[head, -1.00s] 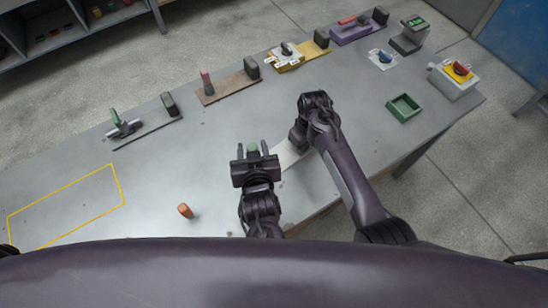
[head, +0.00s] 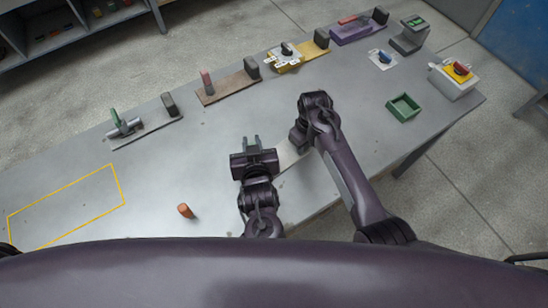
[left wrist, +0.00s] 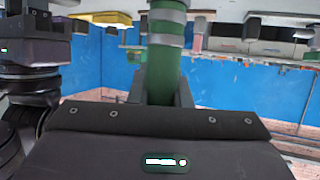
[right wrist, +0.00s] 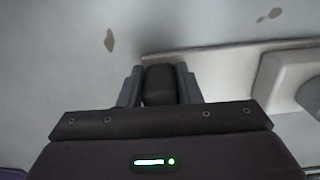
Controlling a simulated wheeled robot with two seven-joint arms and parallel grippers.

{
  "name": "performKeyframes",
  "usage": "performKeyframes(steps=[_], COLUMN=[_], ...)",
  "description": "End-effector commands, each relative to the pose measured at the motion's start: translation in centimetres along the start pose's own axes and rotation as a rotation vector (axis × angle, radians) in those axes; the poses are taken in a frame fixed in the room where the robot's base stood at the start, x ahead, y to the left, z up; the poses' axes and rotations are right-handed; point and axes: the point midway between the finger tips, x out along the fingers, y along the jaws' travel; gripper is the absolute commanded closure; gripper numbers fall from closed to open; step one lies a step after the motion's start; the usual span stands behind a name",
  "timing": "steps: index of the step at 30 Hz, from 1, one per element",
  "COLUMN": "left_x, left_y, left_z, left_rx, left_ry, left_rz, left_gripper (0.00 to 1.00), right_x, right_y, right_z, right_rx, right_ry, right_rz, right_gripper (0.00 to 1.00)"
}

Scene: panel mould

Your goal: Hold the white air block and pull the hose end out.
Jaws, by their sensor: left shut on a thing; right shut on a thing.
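The white air block (right wrist: 285,78) shows in the right wrist view as a pale plate with a raised rounded body at the right. In the head view its pale plate (head: 290,153) is partly hidden by my arms. My right gripper (right wrist: 160,82) is shut on a dark grip block (right wrist: 159,88) at the plate's left end. My left gripper (head: 251,142) is shut on the green hose end (left wrist: 164,72), which has grey bands higher up in the left wrist view.
An orange-brown peg (head: 185,211) stands on the near table beside a yellow outlined area (head: 66,205). Several mounted fixtures line the far edge. The table's left middle is clear.

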Motion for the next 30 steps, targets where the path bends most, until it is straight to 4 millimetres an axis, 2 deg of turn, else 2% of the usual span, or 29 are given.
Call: performKeyframes(steps=[7, 30], left_x=[-0.1, -1.1], left_y=[0.0, 0.1], left_z=[0.3, -2.5], left_rx=[0.005, 0.001], left_ry=[-0.011, -0.005], left_rz=[0.001, 0.001], left_gripper=[1.0, 1.0], right_x=[-0.1, -0.1], right_y=[0.0, 0.0], right_z=[-0.1, -0.1], right_rx=[0.001, 0.002], right_ry=[0.002, 0.002], right_rz=[0.0, 0.001], right_gripper=[1.0, 1.0])
